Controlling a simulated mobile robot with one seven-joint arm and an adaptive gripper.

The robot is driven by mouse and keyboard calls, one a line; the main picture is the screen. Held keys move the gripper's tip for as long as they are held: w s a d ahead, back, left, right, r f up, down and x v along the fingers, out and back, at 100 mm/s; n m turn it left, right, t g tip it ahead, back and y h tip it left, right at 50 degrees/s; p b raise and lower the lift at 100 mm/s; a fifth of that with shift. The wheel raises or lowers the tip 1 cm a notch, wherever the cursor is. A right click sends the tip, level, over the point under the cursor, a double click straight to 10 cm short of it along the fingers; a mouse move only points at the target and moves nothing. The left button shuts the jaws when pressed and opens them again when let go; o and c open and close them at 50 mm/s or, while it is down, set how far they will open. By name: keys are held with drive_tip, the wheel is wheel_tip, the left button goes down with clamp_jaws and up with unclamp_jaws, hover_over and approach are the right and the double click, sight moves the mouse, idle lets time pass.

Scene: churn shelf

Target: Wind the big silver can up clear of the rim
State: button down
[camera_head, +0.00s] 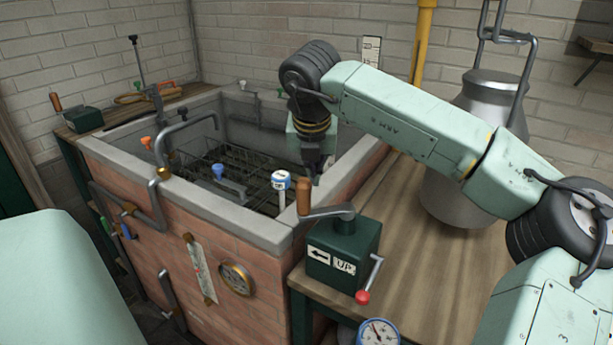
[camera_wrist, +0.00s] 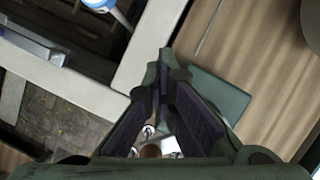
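The big silver can (camera_head: 452,200) stands upright on the wooden bench at the right, partly hidden behind my arm. Grey metal bars rise from its top. A dark green winch box (camera_head: 343,262) with a left arrow and an "UP" label stands at the bench's near left. Its grey crank arm ends in an upright wooden handle (camera_head: 303,196). A red-knobbed lever (camera_head: 363,296) hangs on its side. My gripper (camera_head: 314,172) points down just behind the handle, near the tank rim. In the wrist view its fingers (camera_wrist: 170,72) converge; finger opening and contact are unclear.
The brick tank (camera_head: 215,235) has a grey stone rim and dark racks inside. A blue-topped post (camera_head: 281,182) stands close to my gripper. A second crank box (camera_head: 82,119) is at the far left. A yellow pipe (camera_head: 421,45) runs up the back wall.

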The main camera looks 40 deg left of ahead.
drive_tip(key=w, duration=0.2)
drive_tip(key=w+d, duration=0.1)
drive_tip(key=w, duration=0.2)
drive_tip(key=shift+w+d, duration=0.25)
drive_tip(key=shift+w, duration=0.05)
drive_tip(key=c, duration=2.3)
unclamp_jaws()
drive_tip(key=o, duration=0.4)
drive_tip(key=v, duration=1.2)
drive_tip(key=shift+w+a, duration=0.1)
